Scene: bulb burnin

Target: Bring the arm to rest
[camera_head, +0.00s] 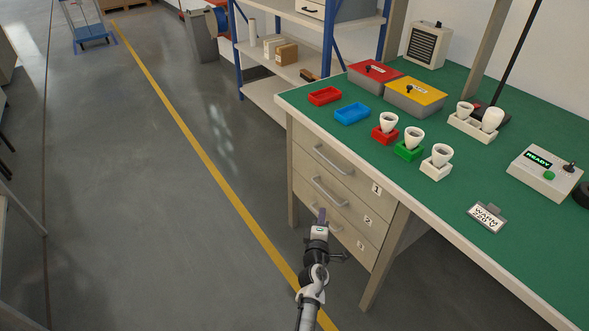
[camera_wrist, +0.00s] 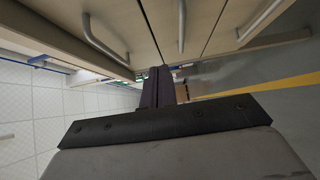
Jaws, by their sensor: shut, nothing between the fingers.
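My gripper (camera_head: 321,216) hangs low in front of the workbench's drawer unit, at the end of my arm in the head view. Its fingers are together with nothing between them. In the wrist view the shut fingers (camera_wrist: 158,86) point toward the drawer fronts, which fill the top of the picture. The drawers are numbered 1, 2 and 3 and look closed. The gripper is close to the lower drawers; I cannot tell whether it touches them.
The green workbench (camera_head: 330,118) holds several bulbs in coloured sockets, a red box (camera_head: 375,72), a yellow box (camera_head: 411,92), trays, a READY control box (camera_head: 543,175) and a WARM card (camera_head: 487,217). Open floor (camera_head: 130,200) with a yellow line lies to the left.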

